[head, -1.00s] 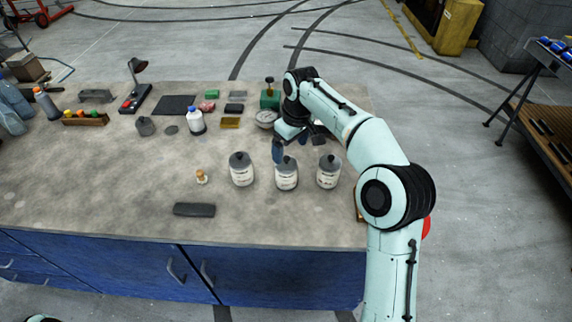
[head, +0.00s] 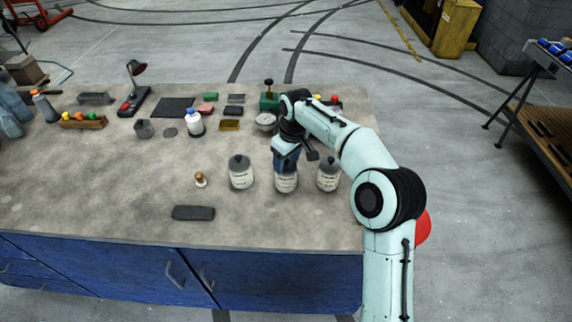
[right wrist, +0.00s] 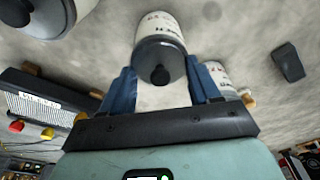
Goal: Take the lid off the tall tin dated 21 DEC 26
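Three tall pale tins with dark knobbed lids stand in a row on the bench: a left tin (head: 241,176), a middle tin (head: 286,183) and a right tin (head: 328,177). Their label dates are too small to read. My right gripper (head: 286,158) is over the middle tin. In the right wrist view its blue fingers (right wrist: 160,88) are open, one on each side of that tin's dark lid (right wrist: 160,62) and knob. I cannot tell whether they touch it. Parts of another tin show behind the right finger and at the top left corner. My left gripper is not in view.
A dark flat block (head: 193,213) and a small wooden-topped item (head: 201,180) lie left of the tins. The bench front (head: 100,225) is clear.

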